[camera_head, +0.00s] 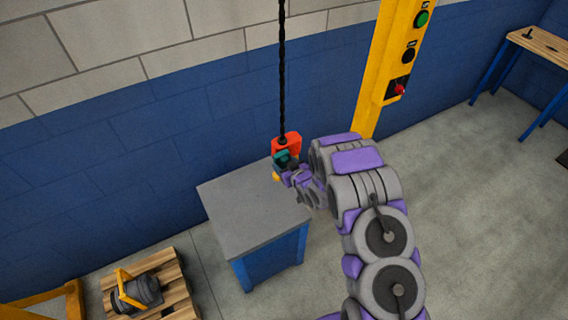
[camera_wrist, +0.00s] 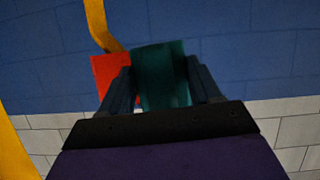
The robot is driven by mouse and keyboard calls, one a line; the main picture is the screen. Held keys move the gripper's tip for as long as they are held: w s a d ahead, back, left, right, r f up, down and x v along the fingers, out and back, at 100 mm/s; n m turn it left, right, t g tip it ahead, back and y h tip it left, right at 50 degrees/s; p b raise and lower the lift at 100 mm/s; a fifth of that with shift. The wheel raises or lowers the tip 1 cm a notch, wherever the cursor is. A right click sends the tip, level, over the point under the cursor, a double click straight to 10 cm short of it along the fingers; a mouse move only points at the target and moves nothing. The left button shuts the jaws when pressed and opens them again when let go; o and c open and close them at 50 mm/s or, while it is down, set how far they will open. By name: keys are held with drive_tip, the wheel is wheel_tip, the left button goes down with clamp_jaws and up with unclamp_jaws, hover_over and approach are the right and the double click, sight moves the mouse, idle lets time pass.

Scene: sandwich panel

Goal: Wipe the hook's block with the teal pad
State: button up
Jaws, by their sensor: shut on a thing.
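The hook's block (camera_head: 288,141) is red-orange and hangs on a dark chain (camera_head: 282,70) above the grey-topped table. It also shows in the wrist view as a red shape (camera_wrist: 110,75), with the yellow hook (camera_wrist: 98,25) at its edge. My gripper (camera_head: 284,164) is at the block's near side, shut on the teal pad (camera_wrist: 160,75). In the wrist view the pad sits between both fingers and overlaps the block's right part. I cannot tell whether pad and block touch. In the head view, the pad and gripper hide the block's lower part.
The table (camera_head: 240,215) stands below, its top bare. A yellow post (camera_head: 385,60) with green, black and red buttons rises right of the chain. A wooden pallet (camera_head: 178,295) with a grey machine part is at lower left. A workbench (camera_head: 545,45) stands far right.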

drive_tip(key=shift+s+d, duration=0.75)
drive_tip(key=shift+s, duration=0.35)
drive_tip(key=shift+s+d, duration=0.7)
drive_tip(key=shift+s, duration=0.35)
drive_tip(key=shift+s+d, duration=0.45)
drive_tip(key=shift+s, duration=0.2)
drive_tip(key=shift+s+d, duration=0.4)
drive_tip(key=shift+s, duration=0.2)
drive_tip(key=shift+w+a, duration=0.1)
drive_tip(key=shift+w+a+p, duration=0.2)
drive_tip(key=shift+w+a, duration=0.45)
drive_tip(key=shift+w, duration=0.3)
drive_tip(key=shift+w+a+p, duration=0.2)
drive_tip(key=shift+w+a, duration=0.45)
drive_tip(key=shift+w, duration=0.35)
drive_tip(key=shift+w+a+p, duration=0.2)
drive_tip(key=shift+w+a, duration=0.45)
drive_tip(key=shift+w, duration=0.3)
drive_tip(key=shift+w+a, duration=0.55)
drive_tip(key=shift+w, duration=0.25)
